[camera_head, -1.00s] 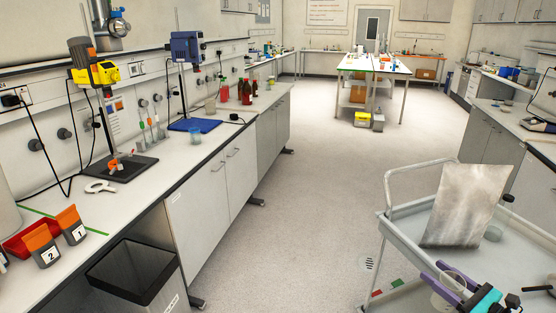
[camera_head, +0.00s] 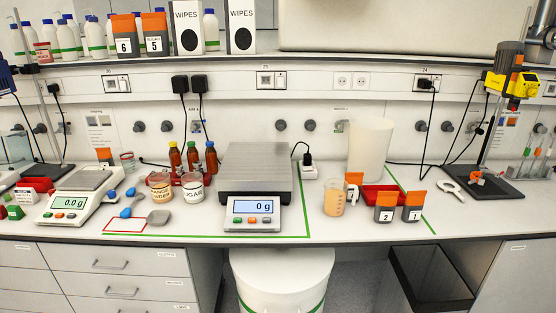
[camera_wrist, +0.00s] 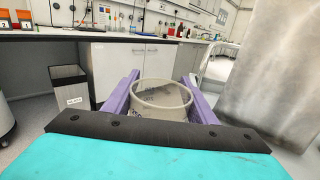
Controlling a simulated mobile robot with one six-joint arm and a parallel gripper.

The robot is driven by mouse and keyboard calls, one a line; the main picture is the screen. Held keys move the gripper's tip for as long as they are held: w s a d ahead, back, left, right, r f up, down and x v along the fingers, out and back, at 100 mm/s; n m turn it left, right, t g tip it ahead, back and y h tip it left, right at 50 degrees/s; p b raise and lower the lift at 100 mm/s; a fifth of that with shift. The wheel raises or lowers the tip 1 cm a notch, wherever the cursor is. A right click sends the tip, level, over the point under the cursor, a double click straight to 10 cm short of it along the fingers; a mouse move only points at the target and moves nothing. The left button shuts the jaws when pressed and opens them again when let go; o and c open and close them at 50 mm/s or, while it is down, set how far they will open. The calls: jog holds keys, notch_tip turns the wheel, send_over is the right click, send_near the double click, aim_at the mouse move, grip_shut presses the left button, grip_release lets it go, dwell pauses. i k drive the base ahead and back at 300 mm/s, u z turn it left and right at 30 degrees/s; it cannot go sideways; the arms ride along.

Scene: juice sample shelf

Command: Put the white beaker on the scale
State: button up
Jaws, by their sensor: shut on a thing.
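A whitish beaker (camera_wrist: 160,98) is upright between the purple fingers of my gripper (camera_wrist: 160,82) in the wrist view. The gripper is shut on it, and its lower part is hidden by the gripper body. Neither shows in the head view. A large scale (camera_head: 255,170) with a grey plate stands mid-bench in the head view. Its plate is empty and its display reads 0 g. A smaller scale (camera_head: 82,192) stands at the left, reading 0.0 g, also with a bare plate.
Right of the large scale are a beaker of orange content (camera_head: 333,203), a tall white cylinder (camera_head: 371,150) and grey-orange boxes (camera_head: 384,213). Jars (camera_head: 160,187) and brown bottles (camera_head: 192,157) stand left of it. A shelf (camera_head: 260,63) runs above. A grey panel (camera_wrist: 264,85) stands close right.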

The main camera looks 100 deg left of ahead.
aim_at(255, 167)
jog(key=z, duration=0.6)
jog(key=k, duration=0.1)
jog(key=u, duration=3)
jog(key=k, duration=0.2)
jog(key=u, duration=2.05)
